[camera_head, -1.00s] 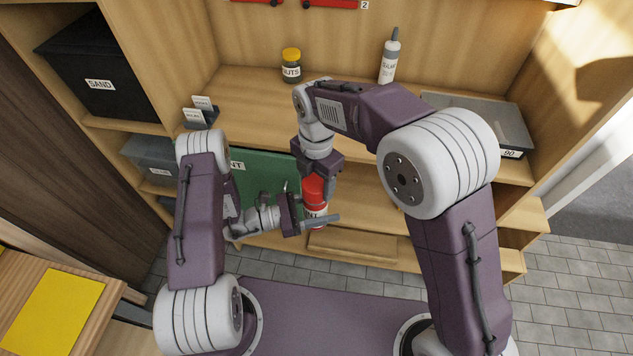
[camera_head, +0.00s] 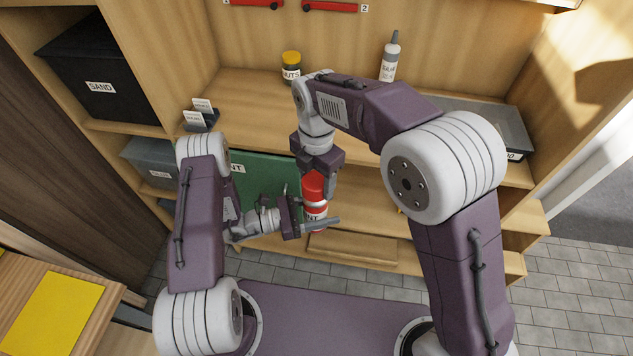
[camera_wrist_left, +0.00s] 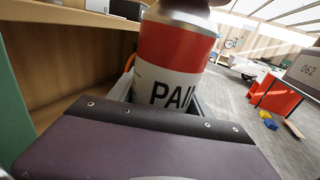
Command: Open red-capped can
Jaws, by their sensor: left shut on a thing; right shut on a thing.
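The red-capped can (camera_head: 314,211) is red and white and stands upright in the air in front of the shelf. Its label, partly hidden, reads "PAI" in the left wrist view (camera_wrist_left: 172,68). My left gripper (camera_head: 316,226) is shut on the can's body from the left, low down. My right gripper (camera_head: 316,182) comes down from above and is shut on the red cap at the top. The cap is mostly hidden by the right fingers, and I cannot tell if it has come loose.
A yellow-lidded nuts jar (camera_head: 291,67) and a white bottle (camera_head: 390,58) stand on the wooden shelf behind. A green box (camera_head: 262,176) is just left of the can. A black sand bin (camera_head: 95,75) sits at upper left. Grey boxes lie at both sides.

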